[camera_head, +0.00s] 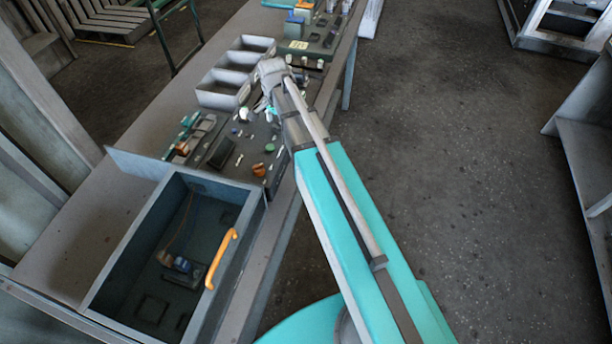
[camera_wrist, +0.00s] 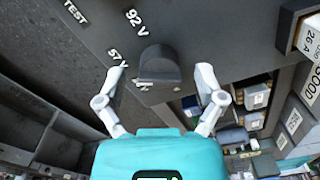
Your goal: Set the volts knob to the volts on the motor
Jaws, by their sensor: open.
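The dark volts knob (camera_wrist: 158,66) is on a dark grey panel (camera_wrist: 195,25) in the wrist view. White marks beside it read "92 V" and "57 V"; another mark below it is cut off from reading. My gripper (camera_wrist: 161,72) is open, with one pale finger on each side of the knob and no clear contact. In the head view my gripper (camera_head: 268,106) is over the bench controls, and the knob cannot be singled out. A small blue part (camera_head: 180,264), possibly the motor, lies in the open grey housing (camera_head: 255,215); its volts cannot be read.
The housing has an orange handle (camera_head: 221,259). Grey bins (camera_head: 222,88) stand behind the controls on the long bench (camera_head: 75,225). The panel also reads "TEST". Labelled boxes, one marked "26 A" (camera_wrist: 309,40), are at the right of the wrist view. Open floor lies right of the bench.

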